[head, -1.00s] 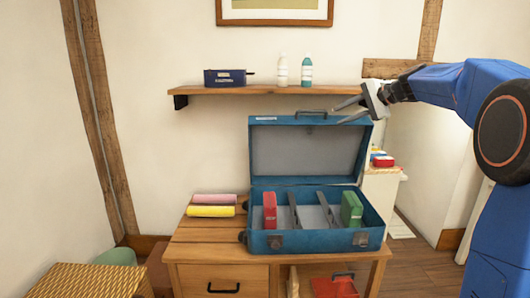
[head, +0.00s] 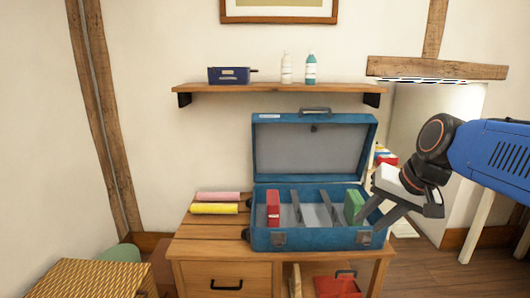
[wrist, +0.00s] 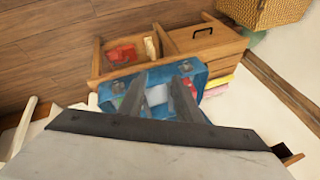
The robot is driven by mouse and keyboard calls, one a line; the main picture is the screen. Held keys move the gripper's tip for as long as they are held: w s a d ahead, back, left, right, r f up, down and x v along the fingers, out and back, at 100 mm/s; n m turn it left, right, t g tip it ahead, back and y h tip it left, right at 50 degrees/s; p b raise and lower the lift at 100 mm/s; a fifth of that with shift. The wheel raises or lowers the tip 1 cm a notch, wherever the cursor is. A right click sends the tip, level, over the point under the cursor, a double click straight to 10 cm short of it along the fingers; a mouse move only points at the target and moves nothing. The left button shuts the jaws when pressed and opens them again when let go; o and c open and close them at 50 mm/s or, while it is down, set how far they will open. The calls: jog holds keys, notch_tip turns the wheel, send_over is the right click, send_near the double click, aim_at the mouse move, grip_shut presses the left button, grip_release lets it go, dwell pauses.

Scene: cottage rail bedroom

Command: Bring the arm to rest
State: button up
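My gripper (head: 369,224) is at the right in the head view, its fingers pointing down and left. The fingers are spread apart with nothing between them. They overlap the right front corner of the open blue case (head: 318,240) in the picture; I cannot tell how far in front they are. In the wrist view the two fingers (wrist: 157,92) stand apart, with the blue case (wrist: 196,73) beyond them. My arm reaches in from the right edge of the head view.
The case holds a red item (head: 273,208), a green item (head: 353,206) and grey dividers, on a wooden cabinet (head: 225,272). Pink (head: 218,196) and yellow (head: 214,208) rolls lie left of it. A wall shelf (head: 270,89) holds a blue box and two bottles. A wicker basket (head: 90,281) stands lower left.

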jog(key=s+d+f+n+h, duration=0.1)
jog(key=s+d+f, duration=0.1)
jog(key=s+f, duration=0.4)
jog(key=s+d+f+n+h, duration=0.1)
jog(key=s+f+n, duration=0.1)
jog(key=s+f, duration=0.4)
jog(key=s, duration=0.2)
jog(key=shift+s+d+n+h, duration=0.3)
jog(key=shift+d+h, duration=0.05)
jog(key=shift+h, duration=0.05)
